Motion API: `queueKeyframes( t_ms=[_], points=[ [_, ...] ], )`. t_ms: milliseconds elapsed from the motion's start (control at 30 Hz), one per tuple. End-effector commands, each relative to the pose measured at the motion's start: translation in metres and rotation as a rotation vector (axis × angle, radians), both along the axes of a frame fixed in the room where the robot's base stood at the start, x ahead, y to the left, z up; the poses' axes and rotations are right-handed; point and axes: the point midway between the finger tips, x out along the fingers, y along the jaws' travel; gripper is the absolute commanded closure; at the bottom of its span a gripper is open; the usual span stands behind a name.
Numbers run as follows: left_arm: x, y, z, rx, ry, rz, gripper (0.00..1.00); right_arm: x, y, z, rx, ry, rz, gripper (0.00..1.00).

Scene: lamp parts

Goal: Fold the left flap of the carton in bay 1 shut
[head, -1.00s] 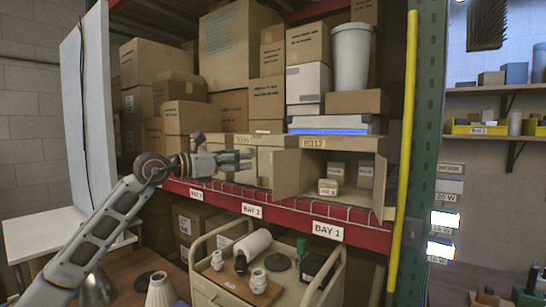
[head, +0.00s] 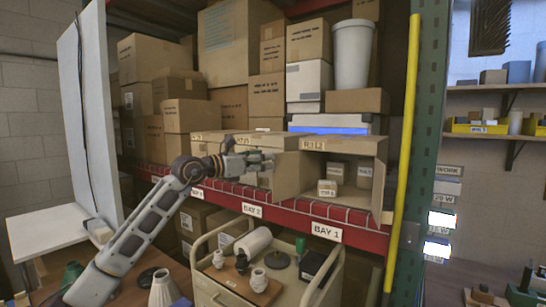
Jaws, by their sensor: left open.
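The carton (head: 340,146) in bay 1 stands on the shelf with its front open, and small boxes show inside. Its left flap (head: 287,176) stands swung outward at the left side of the opening. Another flap (head: 379,187) stands out at the right side. My left gripper (head: 268,160) is open, just left of the left flap, at about the height of its upper part. I cannot tell whether it touches the flap. It hides part of the cartons behind it. My right gripper is not in view.
A wire-mesh lip and red shelf beam with the BAY 1 sign (head: 327,232) run below the carton. A cart (head: 219,287) with small lamp parts stands in front, below. A yellow upright pole (head: 407,150) is at the right. Closed cartons fill the left.

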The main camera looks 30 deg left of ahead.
Motion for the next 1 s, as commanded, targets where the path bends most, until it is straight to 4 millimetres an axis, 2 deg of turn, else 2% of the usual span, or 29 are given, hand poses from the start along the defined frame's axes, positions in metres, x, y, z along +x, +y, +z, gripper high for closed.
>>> queueKeyframes(
  t_ms=[167,433,933,1000],
  points=[
    [0.016,-0.008,0.002,-0.001,0.000,-0.001,0.50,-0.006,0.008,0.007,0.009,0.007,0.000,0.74],
    [0.036,-0.017,0.001,-0.001,0.000,-0.001,0.50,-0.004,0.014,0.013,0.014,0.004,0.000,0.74],
    [0.042,-0.021,0.000,0.001,0.000,0.000,0.50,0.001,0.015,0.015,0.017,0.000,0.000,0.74],
    [0.042,-0.021,0.000,0.001,0.000,0.000,0.58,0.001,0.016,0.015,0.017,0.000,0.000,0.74]
  ],
)
